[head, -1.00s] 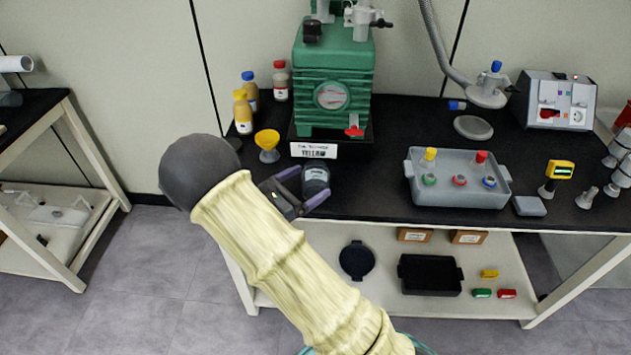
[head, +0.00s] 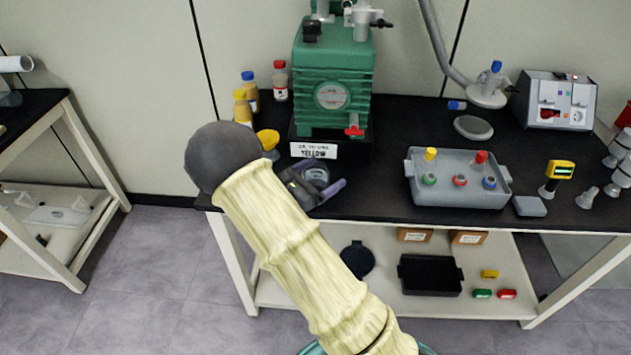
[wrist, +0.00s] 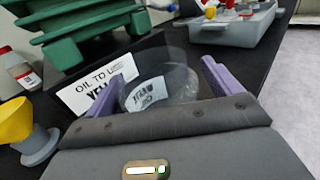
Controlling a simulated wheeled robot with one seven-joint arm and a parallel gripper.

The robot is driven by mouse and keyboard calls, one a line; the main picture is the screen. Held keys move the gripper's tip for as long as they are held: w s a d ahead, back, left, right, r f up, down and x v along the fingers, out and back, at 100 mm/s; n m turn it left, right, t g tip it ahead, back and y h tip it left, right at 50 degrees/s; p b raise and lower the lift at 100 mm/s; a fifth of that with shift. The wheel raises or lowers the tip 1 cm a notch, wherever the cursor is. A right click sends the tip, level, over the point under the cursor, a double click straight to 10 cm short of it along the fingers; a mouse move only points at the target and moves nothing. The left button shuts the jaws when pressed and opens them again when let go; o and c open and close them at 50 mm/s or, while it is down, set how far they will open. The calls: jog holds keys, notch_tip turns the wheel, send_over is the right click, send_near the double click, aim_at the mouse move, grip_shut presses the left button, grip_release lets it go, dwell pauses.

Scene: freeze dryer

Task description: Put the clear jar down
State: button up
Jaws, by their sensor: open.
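The clear jar (head: 316,175) with a white label is near the front edge of the black bench (head: 385,135), in front of the green pump. It appears to stand upright on the bench, though its base is hidden. In the wrist view the jar (wrist: 178,85) sits between two purple fingers. My gripper (head: 318,177) is open around the jar, with one finger on each side. A gap shows between the jar and the right finger in the wrist view; contact on the left side is hard to tell.
The green pump (head: 334,85) with a white sign (head: 313,150) stands behind the jar. A yellow funnel (head: 267,140) and several bottles are to the left. A grey tub (head: 458,198) is to the right, with bare bench between.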

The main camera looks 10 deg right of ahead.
jog(key=c, duration=1.1)
jog(key=shift+c, duration=0.2)
notch_tip(320, 180, up, 10)
jog(key=shift+p, duration=0.7)
